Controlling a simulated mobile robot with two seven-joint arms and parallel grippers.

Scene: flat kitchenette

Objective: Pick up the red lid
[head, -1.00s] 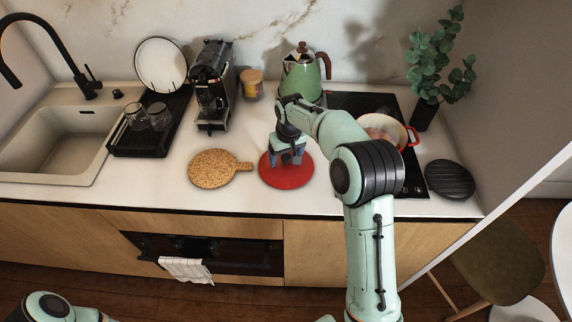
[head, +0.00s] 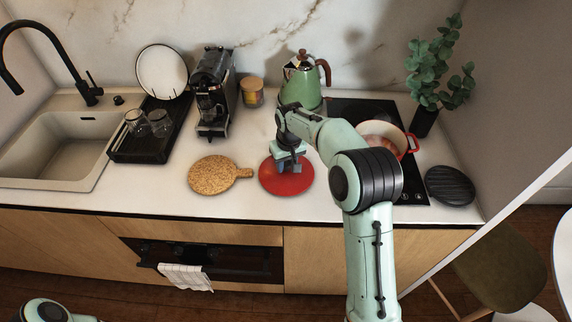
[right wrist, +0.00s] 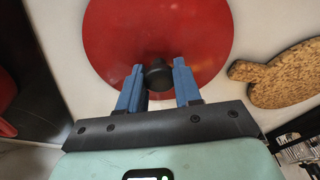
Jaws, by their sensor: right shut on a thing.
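The red lid (head: 284,184) is a flat round disc on the white counter, in front of the kettle. In the right wrist view the lid (right wrist: 200,30) fills the upper middle, with a black knob (right wrist: 157,75) on it. My right gripper (head: 290,166) is over the lid; in the wrist view its blue fingers (right wrist: 158,82) are shut on the knob, one on each side. Whether the lid is clear of the counter I cannot tell. My left gripper is not in view; only a bit of my left arm shows at the bottom left.
A cork board (head: 214,175) lies just left of the lid. A green kettle (head: 301,82) stands behind it. A red-handled pot (head: 382,138) sits on the black hob (head: 350,108) to the right. A black round trivet (head: 450,185) lies near the counter's right end.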

